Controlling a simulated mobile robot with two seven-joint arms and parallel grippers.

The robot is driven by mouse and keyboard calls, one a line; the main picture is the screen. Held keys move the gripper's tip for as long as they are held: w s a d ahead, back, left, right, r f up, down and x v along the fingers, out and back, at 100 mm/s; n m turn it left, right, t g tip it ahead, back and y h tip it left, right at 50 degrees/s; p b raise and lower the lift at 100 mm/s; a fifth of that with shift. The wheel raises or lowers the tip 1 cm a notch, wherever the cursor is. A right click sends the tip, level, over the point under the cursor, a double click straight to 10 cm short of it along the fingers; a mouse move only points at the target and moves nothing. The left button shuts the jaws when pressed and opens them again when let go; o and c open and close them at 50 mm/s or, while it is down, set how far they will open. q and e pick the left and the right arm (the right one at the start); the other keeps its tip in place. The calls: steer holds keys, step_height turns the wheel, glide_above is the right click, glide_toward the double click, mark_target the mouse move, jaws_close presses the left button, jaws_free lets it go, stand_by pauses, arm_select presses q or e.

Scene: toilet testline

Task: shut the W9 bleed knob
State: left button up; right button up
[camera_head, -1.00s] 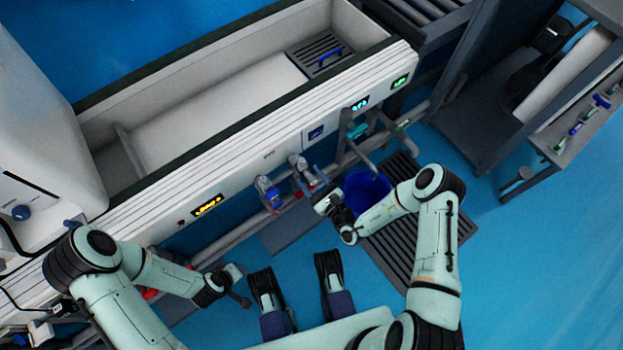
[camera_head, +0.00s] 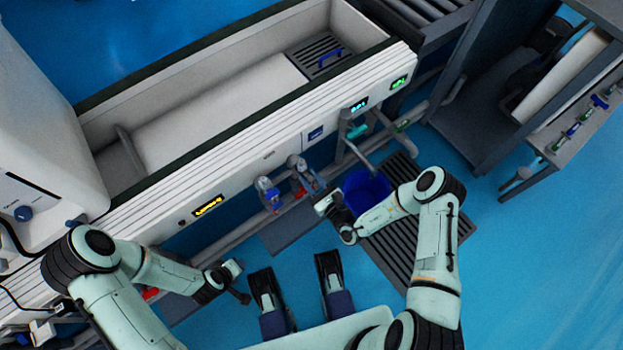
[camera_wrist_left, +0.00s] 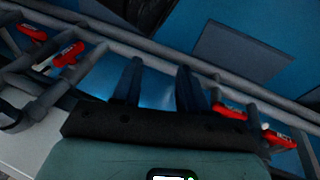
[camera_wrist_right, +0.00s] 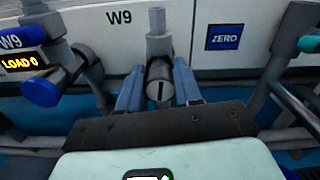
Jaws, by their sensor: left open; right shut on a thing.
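The W9 bleed knob (camera_wrist_right: 160,92) is a grey round knob with a dark, nearly upright slot on its face, below a grey fitting under the "W9" mark in the right wrist view. My right gripper (camera_wrist_right: 157,76) is shut on it, one blue finger on each side. In the head view my right gripper (camera_head: 325,203) is at the pipework on the bench front and hides the knob. My left gripper (camera_head: 238,283) is open and empty, low at the left; its fingers also show in the left wrist view (camera_wrist_left: 157,75).
A blue knob (camera_wrist_right: 41,92) and a "LOAD 0" display (camera_wrist_right: 20,63) are left of the held knob. A blue "ZERO" label (camera_wrist_right: 224,37) is to its right. A blue bucket (camera_head: 368,188) stands beside my right gripper. Red handles (camera_wrist_left: 68,53) sit on pipes near my left gripper.

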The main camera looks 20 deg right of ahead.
steer(key=m, duration=0.1)
steer(key=m+p, duration=0.1)
steer(key=shift+r+m, duration=0.2)
steer(key=shift+m, duration=0.1)
steer(key=m+p, duration=0.1)
steer(key=m, duration=0.4)
steer(key=shift+d, duration=0.15)
steer(key=m+p, duration=0.1)
steer(key=m, duration=0.3)
steer(key=shift+w+f+m, duration=0.1)
steer(key=shift+m, duration=0.3)
arm_select(q)
steer(key=s+d+r+g+h, duration=0.1)
steer(key=s+d+r, duration=0.1)
steer(key=s, duration=0.3)
steer(key=shift+d+r+g, duration=0.3)
steer(key=shift+r, duration=0.4)
arm_select(e)
steer(key=shift+d+m, duration=0.1)
steer(key=shift+m, duration=1.9)
steer(key=o, duration=1)
steer(key=shift+f, duration=0.1)
